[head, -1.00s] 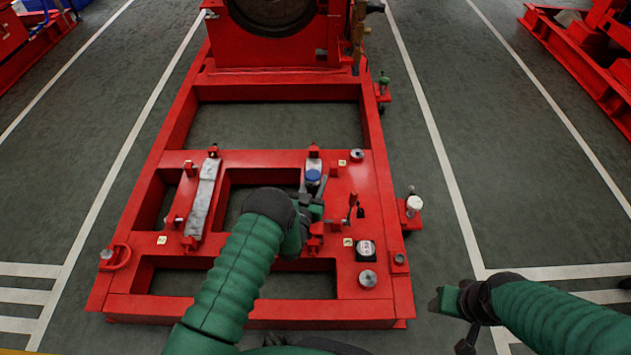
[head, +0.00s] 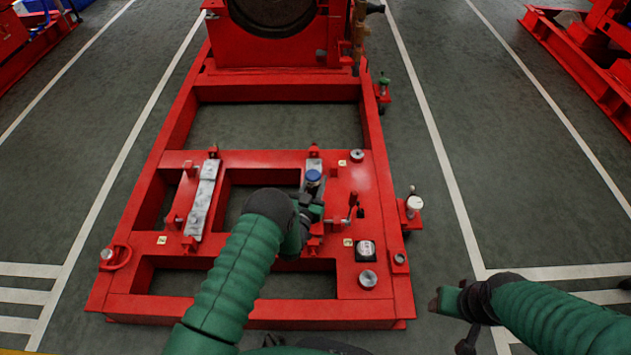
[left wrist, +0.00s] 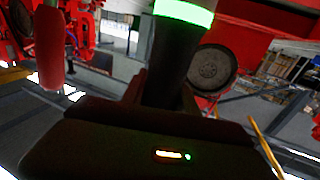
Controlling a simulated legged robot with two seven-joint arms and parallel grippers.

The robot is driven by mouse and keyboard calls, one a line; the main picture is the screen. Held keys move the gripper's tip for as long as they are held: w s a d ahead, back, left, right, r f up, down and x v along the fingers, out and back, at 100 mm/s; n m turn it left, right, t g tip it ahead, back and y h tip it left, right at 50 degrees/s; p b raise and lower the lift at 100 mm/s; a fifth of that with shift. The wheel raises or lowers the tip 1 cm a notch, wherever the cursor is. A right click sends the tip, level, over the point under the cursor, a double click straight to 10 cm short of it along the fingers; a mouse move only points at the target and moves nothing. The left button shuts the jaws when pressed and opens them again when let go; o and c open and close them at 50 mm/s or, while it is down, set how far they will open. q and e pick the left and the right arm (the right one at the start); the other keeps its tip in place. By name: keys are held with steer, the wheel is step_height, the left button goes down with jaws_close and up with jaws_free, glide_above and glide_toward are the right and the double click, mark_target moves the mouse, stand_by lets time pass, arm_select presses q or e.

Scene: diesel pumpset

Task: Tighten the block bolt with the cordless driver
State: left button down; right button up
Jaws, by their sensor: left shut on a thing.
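My left gripper (head: 313,212) is over the right-hand grey block (head: 314,163) on the red frame, shut on the cordless driver. The driver's blue-topped end (head: 313,177) shows above the block in the head view. In the left wrist view the driver (left wrist: 170,80) fills the middle, with a dark body, a glowing green band and small orange and green lights on its base. The bolt under the driver is hidden, so I cannot tell how its tip meets it. My right gripper (head: 442,304) is over the floor at right; its finger opening is unclear.
The red frame (head: 130,285) has open bays between its beams. A second grey block (head: 203,200) lies to the left. A white-topped fitting (head: 413,205) juts out at the frame's right side. The floor (head: 500,180) to the right is clear.

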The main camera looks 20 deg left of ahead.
steer(key=p+v, duration=0.2)
steer(key=w+p+v, duration=0.1)
steer(key=p+v, duration=0.1)
steer(key=shift+r, duration=0.25)
stand_by(0.3)
